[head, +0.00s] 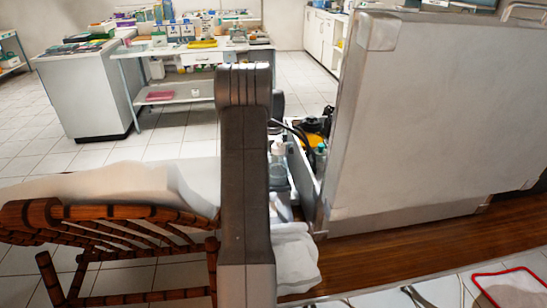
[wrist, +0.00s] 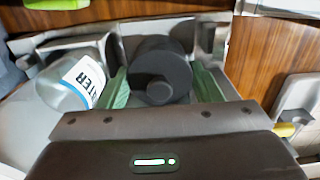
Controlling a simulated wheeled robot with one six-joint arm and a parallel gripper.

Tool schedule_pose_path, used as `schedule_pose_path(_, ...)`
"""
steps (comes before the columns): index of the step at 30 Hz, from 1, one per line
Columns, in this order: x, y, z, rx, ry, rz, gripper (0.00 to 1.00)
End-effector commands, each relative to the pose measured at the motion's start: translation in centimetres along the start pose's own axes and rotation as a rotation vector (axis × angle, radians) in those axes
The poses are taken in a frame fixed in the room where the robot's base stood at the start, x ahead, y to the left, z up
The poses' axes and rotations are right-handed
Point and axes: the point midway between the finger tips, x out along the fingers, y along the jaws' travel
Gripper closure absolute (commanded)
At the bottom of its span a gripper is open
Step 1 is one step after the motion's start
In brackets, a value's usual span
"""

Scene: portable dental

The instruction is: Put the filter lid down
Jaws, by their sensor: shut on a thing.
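The filter lid (wrist: 160,62) appears in the wrist view as a dark, round, cylinder-like part with a small round knob facing the camera. My gripper (wrist: 163,88) has one green finger on each side of it and is shut on it. The lid's underside is hidden, so I cannot tell whether it touches anything below. In the head view my dark arm link stands in the middle, and neither the gripper nor the lid can be made out there.
A clear bottle with a "WATER" label (wrist: 85,80) lies just left of the lid. Pale case walls surround them, beside a wooden surface (wrist: 265,65).

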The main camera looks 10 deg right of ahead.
Motion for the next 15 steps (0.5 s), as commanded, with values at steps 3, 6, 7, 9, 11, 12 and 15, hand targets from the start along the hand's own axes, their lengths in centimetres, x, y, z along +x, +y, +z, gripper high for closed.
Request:
schedule_pose_path(3, 0.09, 0.02, 0.0, 0.0, 0.0, 0.001, 0.24)
schedule_pose_path(6, 0.1, 0.02, 0.0, 0.0, 0.0, 0.001, 0.2)
schedule_pose_path(7, 0.1, 0.02, 0.0, 0.0, 0.0, 0.001, 0.2)
schedule_pose_path(9, 0.09, 0.02, 0.0, 0.0, 0.0, 0.001, 0.2)
schedule_pose_path(11, 0.08, 0.01, 0.0, 0.0, 0.0, 0.001, 0.2)
schedule_pose_path(12, 0.02, 0.01, 0.0, 0.0, 0.0, 0.001, 0.2)
schedule_pose_path(15, -0.58, -0.02, 0.0, 0.0, 0.0, -0.001, 0.2)
